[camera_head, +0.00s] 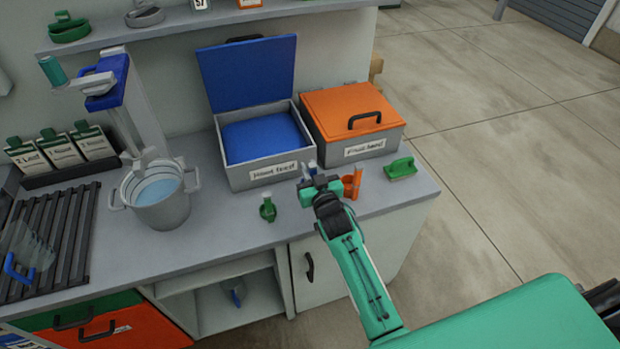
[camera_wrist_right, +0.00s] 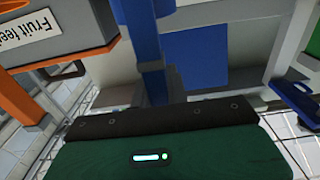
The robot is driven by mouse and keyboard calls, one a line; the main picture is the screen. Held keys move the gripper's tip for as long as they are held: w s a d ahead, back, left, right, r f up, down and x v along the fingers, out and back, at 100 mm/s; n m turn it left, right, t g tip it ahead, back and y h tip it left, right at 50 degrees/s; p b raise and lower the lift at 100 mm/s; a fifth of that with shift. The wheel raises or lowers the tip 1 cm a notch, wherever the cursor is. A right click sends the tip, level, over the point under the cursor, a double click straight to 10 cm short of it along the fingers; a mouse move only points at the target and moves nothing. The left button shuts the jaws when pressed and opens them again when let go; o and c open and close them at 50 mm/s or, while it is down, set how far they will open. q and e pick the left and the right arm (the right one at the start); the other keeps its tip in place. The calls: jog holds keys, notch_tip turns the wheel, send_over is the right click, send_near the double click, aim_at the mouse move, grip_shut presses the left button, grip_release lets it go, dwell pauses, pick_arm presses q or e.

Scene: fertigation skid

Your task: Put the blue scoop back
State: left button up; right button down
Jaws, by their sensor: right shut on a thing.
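My right gripper (camera_head: 320,182) is over the bench, in front of the gap between the two feed bins. It is shut on the blue scoop (camera_wrist_right: 148,50), whose blue upright part shows at the jaws in the wrist view. In the head view the gripper mostly hides the scoop. The root feed bin (camera_head: 262,178) stands behind and left of the gripper, with its blue lid (camera_head: 246,72) raised and blue feed (camera_head: 262,138) inside. An orange scoop (camera_head: 352,184) stands just right of the gripper, and a green one (camera_head: 267,208) to its left. My left gripper is not in view.
The fruit feed bin (camera_head: 350,128) is closed under its orange lid. A green-handled brush (camera_head: 400,168) lies near the bench's right end. A metal bucket (camera_head: 160,205) of liquid stands to the left, below a blue and grey stand (camera_head: 108,82). The bench front between bucket and green scoop is clear.

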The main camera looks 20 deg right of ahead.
notch_tip(320, 180, down, 3)
jog(key=shift+f, duration=0.55)
jog(key=c, duration=1.8)
grip_release()
jog(key=shift+f, duration=0.2)
jog(key=o, duration=0.4)
jog(key=shift+o, duration=0.2)
jog(key=shift+r, duration=0.15)
jog(key=shift+s+r, duration=0.1)
jog(key=s+b, duration=0.2)
jog(key=s, duration=0.9)
jog(key=shift+s+d, duration=0.2)
jog(key=shift+s, duration=0.2)
